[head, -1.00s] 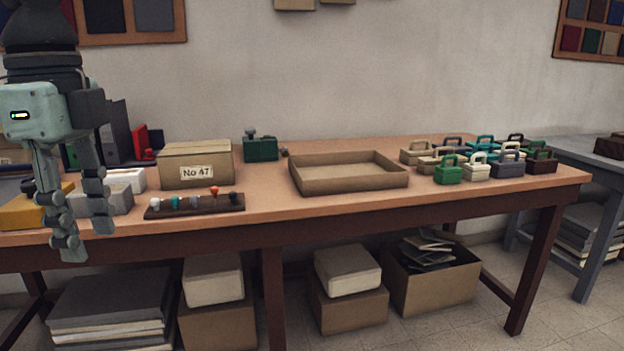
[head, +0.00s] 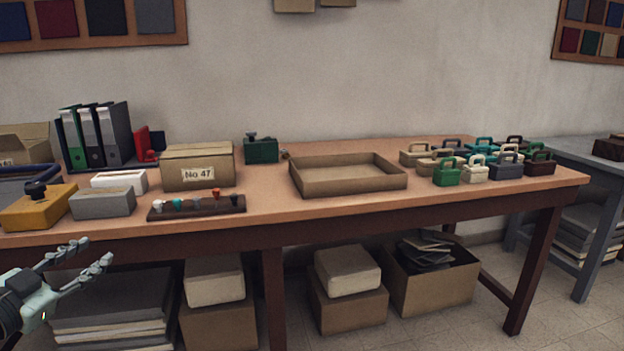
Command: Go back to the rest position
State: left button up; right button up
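My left gripper (head: 92,262) is at the lower left of the head view, in front of the table and below its top. Its two fingers point right and are spread apart with nothing between them. It touches no object. My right gripper is not in the head view. The wooden table (head: 330,212) stands ahead, with its things on top apart from the gripper.
On the table are a shallow open tray (head: 345,186), a carton marked No 47 (head: 197,177), a rack with small knobs (head: 197,208), a yellow box (head: 40,212) and several small handled cases (head: 447,177). Grey stacked sheets (head: 115,310) lie below, near the gripper.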

pick_arm(q)
jog(key=s+a+f+n+g+y, duration=0.1)
jog(key=s+f+n+g+y, duration=0.3)
jog(key=f, duration=0.8)
jog(key=s+a+f+n+g+y, duration=0.1)
jog(key=s+f+n+g+y, duration=0.15)
jog(key=s+f, duration=0.7)
jog(key=s+d+f+g+h, duration=0.2)
jog(key=s+d+f+g, duration=0.5)
jog(key=s+d+f, duration=0.6)
jog(key=d+f, duration=0.3)
jog(key=f, duration=0.1)
jog(key=shift+s+d+f+m+p, duration=0.25)
jog(key=shift+s+f+m+p, duration=0.05)
jog(key=shift+s+f+m, duration=0.05)
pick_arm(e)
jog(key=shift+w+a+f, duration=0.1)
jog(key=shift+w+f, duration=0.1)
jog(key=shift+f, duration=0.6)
pick_arm(q)
jog(key=shift+g, duration=0.35)
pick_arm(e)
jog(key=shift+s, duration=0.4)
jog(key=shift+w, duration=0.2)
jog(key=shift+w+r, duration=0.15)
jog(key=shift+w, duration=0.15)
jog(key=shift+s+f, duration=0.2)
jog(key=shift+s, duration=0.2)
